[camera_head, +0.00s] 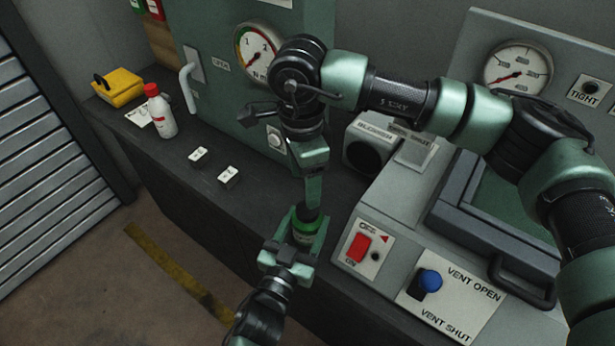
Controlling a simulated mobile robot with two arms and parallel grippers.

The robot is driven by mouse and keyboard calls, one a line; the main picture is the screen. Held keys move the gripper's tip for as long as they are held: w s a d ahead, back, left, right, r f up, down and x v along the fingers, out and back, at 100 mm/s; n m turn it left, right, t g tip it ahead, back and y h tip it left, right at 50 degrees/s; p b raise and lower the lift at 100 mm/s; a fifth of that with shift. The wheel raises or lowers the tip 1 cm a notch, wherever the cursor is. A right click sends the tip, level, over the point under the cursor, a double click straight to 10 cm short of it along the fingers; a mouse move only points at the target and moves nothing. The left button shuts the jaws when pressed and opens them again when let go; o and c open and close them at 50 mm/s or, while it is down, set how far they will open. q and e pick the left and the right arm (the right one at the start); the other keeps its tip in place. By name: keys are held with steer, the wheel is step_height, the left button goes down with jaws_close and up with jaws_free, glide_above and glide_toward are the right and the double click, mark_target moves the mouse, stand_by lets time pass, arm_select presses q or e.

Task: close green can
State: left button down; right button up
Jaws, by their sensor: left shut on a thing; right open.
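The green can (304,229) is held upright in my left gripper (300,238), low in the middle of the head view, in front of the bench edge. The jaws are around its sides, and only part of its green body shows. A dark part sits at the can's top; I cannot tell whether it is a lid or the opening. My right gripper (312,178) comes down from above, open, with its fingers just over the can. The gap between its fingers is hard to see, and I cannot tell whether it touches the can.
The dark bench (190,185) holds a white bottle with a red cap (159,112), a yellow object (118,86) and two small white-topped blocks (199,157), (229,177). At right is a panel with a red switch (357,248) and blue knob (430,281). A gauge (258,52) is behind.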

steer(key=n, duration=0.4)
steer(key=r+n, duration=0.1)
steer(key=n, duration=0.1)
steer(key=shift+s+d+n, duration=0.2)
steer(key=shift+d+n, duration=0.05)
steer(key=shift+n, duration=0.05)
steer(key=shift+f, duration=0.15)
steer(key=shift+f, duration=3.95)
